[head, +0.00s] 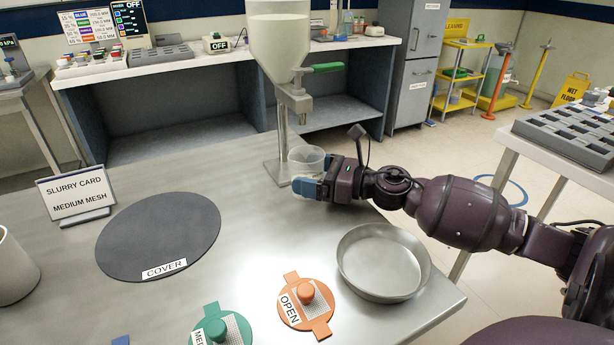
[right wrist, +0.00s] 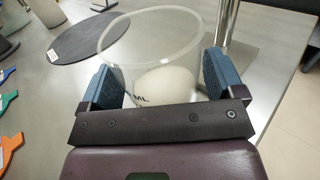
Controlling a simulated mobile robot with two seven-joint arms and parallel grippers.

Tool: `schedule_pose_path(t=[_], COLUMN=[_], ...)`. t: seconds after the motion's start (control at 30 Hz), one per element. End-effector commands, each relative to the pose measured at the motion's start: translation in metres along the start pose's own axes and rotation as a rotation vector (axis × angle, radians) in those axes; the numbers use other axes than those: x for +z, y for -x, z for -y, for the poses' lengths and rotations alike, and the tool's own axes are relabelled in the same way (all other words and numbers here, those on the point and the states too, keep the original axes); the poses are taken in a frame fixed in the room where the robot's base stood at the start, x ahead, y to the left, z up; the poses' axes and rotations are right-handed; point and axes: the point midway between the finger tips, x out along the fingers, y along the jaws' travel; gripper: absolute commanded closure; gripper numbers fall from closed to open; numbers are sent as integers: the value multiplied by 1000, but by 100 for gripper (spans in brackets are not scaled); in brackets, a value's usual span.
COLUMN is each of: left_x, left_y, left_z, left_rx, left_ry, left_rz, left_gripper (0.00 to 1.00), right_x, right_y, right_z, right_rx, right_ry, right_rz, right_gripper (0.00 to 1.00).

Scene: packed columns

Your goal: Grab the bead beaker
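The bead beaker (head: 306,155) is a clear, round, open-topped cup standing on the metal table under the hopper's spout. In the right wrist view the beaker (right wrist: 150,42) shows a white mass inside and part of a printed "ML" mark. My right gripper (head: 309,188) is low at the beaker's near side. Its blue fingers (right wrist: 164,80) are spread wide, one on each side of the beaker's near part. The left-hand finger overlaps the wall in the picture; a narrow gap seems to show at the other. My left gripper is not in view.
The hopper (head: 279,45) with a green handle stands over the beaker on a metal post (head: 283,140). A round metal pan (head: 383,262) lies below my right arm. An orange mesh disc (head: 306,312), a green one (head: 222,330) and a dark cover (head: 158,235) lie nearer and left.

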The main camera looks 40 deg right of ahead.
Motion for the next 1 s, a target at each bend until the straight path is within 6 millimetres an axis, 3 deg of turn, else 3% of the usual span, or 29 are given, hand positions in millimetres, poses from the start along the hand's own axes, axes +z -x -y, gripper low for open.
schedule_pose_path(t=[0.03,0.27,0.57,0.87,1.0], left_x=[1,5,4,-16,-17], left_y=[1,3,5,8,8], left_z=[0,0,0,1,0], left_rx=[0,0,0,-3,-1], left_ry=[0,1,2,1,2], left_rz=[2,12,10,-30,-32], left_gripper=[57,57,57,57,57], right_x=[0,0,4,41,37], right_y=[0,0,0,1,16], right_z=[0,0,0,0,0], right_rx=[0,0,0,1,-3], right_ry=[0,0,2,9,-2], right_rz=[0,0,1,6,2], right_gripper=[20,54,54,54,54])
